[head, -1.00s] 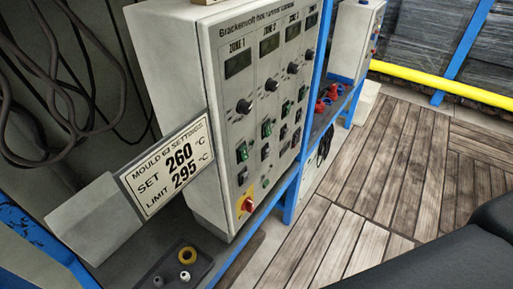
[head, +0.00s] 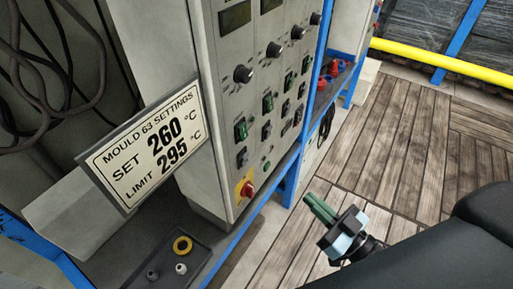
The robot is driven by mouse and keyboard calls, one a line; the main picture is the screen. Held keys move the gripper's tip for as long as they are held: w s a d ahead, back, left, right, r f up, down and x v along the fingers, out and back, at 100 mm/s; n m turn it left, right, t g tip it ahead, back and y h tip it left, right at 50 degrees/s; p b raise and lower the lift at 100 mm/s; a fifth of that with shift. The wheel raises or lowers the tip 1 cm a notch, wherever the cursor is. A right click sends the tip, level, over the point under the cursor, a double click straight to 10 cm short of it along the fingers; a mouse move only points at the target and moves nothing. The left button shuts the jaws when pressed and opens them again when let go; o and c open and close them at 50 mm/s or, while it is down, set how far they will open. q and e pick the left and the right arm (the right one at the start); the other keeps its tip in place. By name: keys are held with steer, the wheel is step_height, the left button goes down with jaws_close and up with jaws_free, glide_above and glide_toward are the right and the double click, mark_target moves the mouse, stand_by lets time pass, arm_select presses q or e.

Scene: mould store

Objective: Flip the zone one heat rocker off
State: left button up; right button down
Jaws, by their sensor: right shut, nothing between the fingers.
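The grey control cabinet (head: 222,190) shows its zone one column at the left of its front. That column has a dark display (head: 235,17), a black knob (head: 243,74), a green rocker (head: 240,129) and a darker rocker (head: 242,157) below it. The labels are too small to tell which rocker is for heat, and I cannot tell how either is tipped. My right gripper (head: 312,201) is shut and empty, its green fingers pointing up and left, to the right of and below the panel, apart from it. My left gripper is out of view.
A red rotary switch on a yellow plate (head: 240,194) sits low on the panel. A settings sign (head: 150,145) stands left of the cabinet. A dark tray (head: 158,252) holds a yellow ring and small parts. A blue post (head: 291,190) borders the panel's right.

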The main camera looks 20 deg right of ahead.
mark_target(245, 133)
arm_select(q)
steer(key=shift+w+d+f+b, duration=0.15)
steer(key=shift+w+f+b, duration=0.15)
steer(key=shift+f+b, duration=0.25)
arm_select(e)
step_height(245, 133, up, 8)
steer(key=a+n+y, duration=0.1)
steer(key=n+y, duration=0.2)
steer(key=y, duration=0.3)
steer(key=shift+w+f+n, duration=0.15)
steer(key=shift+w+n, duration=0.05)
steer(key=shift+n, duration=0.2)
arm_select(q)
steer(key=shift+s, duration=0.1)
arm_select(e)
steer(key=shift+a, duration=0.1)
